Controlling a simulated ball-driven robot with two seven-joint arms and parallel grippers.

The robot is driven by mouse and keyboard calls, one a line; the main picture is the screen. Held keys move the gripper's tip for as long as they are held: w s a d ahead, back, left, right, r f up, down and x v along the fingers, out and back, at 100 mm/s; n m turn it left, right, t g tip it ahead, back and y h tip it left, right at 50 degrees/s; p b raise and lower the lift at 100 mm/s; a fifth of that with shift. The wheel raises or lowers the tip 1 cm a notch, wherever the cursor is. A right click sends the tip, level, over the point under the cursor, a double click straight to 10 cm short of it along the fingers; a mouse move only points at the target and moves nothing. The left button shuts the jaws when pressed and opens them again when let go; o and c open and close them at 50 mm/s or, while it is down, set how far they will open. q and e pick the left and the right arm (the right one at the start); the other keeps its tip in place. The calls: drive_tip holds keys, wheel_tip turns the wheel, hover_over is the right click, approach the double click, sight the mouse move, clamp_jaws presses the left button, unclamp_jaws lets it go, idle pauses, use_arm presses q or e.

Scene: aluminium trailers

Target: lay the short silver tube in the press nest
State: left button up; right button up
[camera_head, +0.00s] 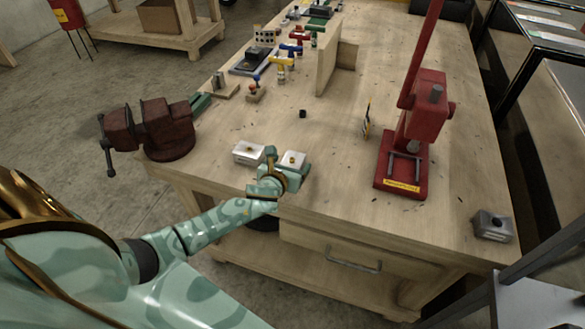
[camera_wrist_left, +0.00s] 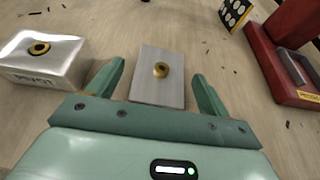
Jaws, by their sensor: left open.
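The red press (camera_head: 415,125) stands on the bench right of my left gripper, a yellow label on its base. Its grey nest (camera_head: 404,165) sits low at the front, and the press base also shows in the left wrist view (camera_wrist_left: 262,50). My left gripper (camera_head: 288,160) is open over the bench's near edge. I cannot make out a short silver tube for certain. My right gripper is not in view.
A labelled silver-white block (camera_head: 249,152) with a brass ring lies left of the gripper. A dark red vise (camera_head: 160,130) is at the left corner. A grey block (camera_head: 492,225) lies at the right front.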

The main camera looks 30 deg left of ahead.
use_arm(q)
drive_tip(key=shift+x, duration=1.15)
drive_tip(key=shift+s, duration=0.15)
drive_tip(key=shift+c, duration=0.9)
drive_tip(key=c, duration=1)
drive_tip(key=shift+o, duration=0.2)
